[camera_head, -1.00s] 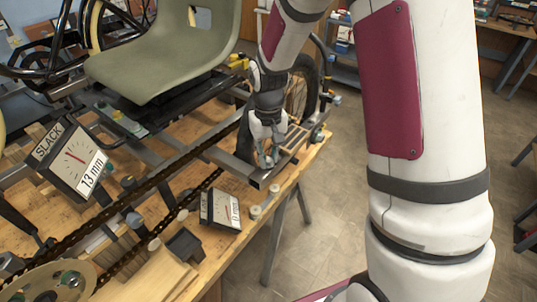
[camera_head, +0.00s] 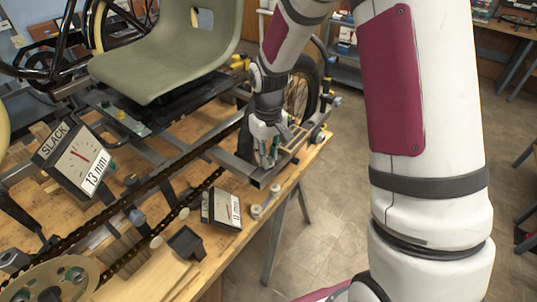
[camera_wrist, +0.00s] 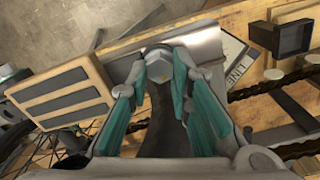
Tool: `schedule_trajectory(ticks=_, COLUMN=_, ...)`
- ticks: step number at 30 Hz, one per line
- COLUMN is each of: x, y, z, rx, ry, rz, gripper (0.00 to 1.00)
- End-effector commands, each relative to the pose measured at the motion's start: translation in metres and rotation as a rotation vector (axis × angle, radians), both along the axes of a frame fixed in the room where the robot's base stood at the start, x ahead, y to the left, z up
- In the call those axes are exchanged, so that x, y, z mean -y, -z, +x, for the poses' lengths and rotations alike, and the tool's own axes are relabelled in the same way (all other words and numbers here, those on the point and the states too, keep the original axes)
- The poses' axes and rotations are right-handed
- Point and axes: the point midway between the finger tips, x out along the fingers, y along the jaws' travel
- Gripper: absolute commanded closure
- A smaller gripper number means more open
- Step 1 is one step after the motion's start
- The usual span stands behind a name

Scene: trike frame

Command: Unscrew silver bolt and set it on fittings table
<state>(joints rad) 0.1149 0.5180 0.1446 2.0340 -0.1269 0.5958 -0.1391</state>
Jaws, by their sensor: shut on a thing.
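The silver bolt (camera_wrist: 158,66) shows in the wrist view as a bright hex head at the end of a grey frame tube. My gripper (camera_wrist: 158,84) has its teal-padded fingers on either side of the head and is shut on it. In the head view my gripper (camera_head: 267,156) points down at the right end of the trike frame (camera_head: 245,171). The bolt's shank is hidden, so I cannot tell how far it is threaded in. I cannot tell which surface is the fittings table.
A wooden bench (camera_head: 205,268) carries the frame, chain, a slack gauge (camera_head: 75,158) and a second gauge (camera_head: 222,208). A small dark open box (camera_head: 187,243) stands near its front edge. A wood-framed pedal (camera_wrist: 62,95) lies left of my gripper. Open floor lies to the right.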

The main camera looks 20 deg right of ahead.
Motion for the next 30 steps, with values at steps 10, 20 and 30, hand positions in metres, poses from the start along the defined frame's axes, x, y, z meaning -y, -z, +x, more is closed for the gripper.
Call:
schedule_trajectory(ticks=10, x=0.0000, y=0.0042, z=-0.0052, rx=-0.017, ry=-0.146, rz=0.000, gripper=1.00)
schedule_trajectory(ticks=20, x=0.0000, y=0.0037, z=-0.0063, rx=-0.017, ry=-0.288, rz=0.001, gripper=1.00)
schedule_trajectory(ticks=30, x=-0.0003, y=0.0038, z=-0.0070, rx=-0.018, ry=-0.362, rz=0.003, gripper=1.00)
